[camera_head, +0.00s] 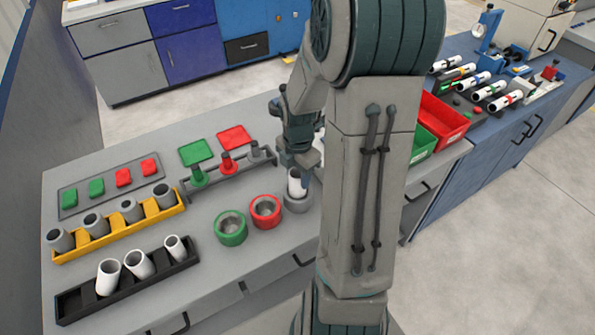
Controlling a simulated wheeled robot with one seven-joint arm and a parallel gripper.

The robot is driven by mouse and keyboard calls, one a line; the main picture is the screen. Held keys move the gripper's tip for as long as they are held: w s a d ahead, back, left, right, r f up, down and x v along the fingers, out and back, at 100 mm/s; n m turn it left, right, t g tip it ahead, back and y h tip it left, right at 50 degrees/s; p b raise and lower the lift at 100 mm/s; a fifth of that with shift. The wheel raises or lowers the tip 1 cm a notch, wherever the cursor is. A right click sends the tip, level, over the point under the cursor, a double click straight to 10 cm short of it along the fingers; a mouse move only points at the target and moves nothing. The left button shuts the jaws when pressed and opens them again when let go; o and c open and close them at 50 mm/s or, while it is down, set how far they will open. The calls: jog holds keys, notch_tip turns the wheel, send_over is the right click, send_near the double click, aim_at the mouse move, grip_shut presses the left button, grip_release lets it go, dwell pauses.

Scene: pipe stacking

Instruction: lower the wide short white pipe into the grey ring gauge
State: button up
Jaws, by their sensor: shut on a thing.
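My gripper (304,172) is shut on a white pipe (295,181), holding it near its upper end. The pipe stands nearly upright over the grey ring gauge (297,204), at the right end of the row of rings. Its lower end meets the ring's opening in the picture; I cannot tell how deep it sits. My arm hides part of the ring's right side and the table behind it.
A green ring (231,229) and a red ring (266,212) stand left of the grey one. A black rack (75,303) holds white pipes. A yellow rack (70,254) holds grey pipes. A grey stand (226,176) with plug gauges lies behind. Bare table surrounds the rings.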

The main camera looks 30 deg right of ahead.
jog(key=shift+f+b, duration=0.3)
jog(key=shift+f, duration=0.35)
dwell(0.9)
jog(key=o, duration=1.1)
jog(key=shift+c, duration=0.2)
jog(key=shift+r, duration=0.1)
notch_tip(320, 180, up, 14)
jog(key=shift+a, duration=0.1)
